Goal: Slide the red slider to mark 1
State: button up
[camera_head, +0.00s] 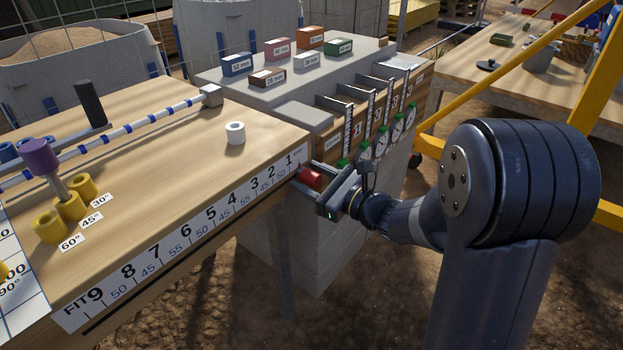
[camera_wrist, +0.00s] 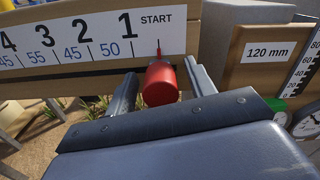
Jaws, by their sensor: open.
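The red slider (camera_head: 310,176) is a small red knob at the right end of the front edge of the wooden table. My gripper (camera_head: 308,184) is at the slider. In the wrist view the fingers of my gripper (camera_wrist: 160,72) are open, one on each side of the slider, with gaps visible. The number strip (camera_head: 188,236) runs along the table's front, with 1 at the right end and 9 at the left.
A concrete block bench (camera_head: 225,77) with labelled coloured bricks and dial gauges (camera_head: 381,142) stands just right of the slider. Open space lies in front of the strip.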

grip_shut()
dwell(0.5)
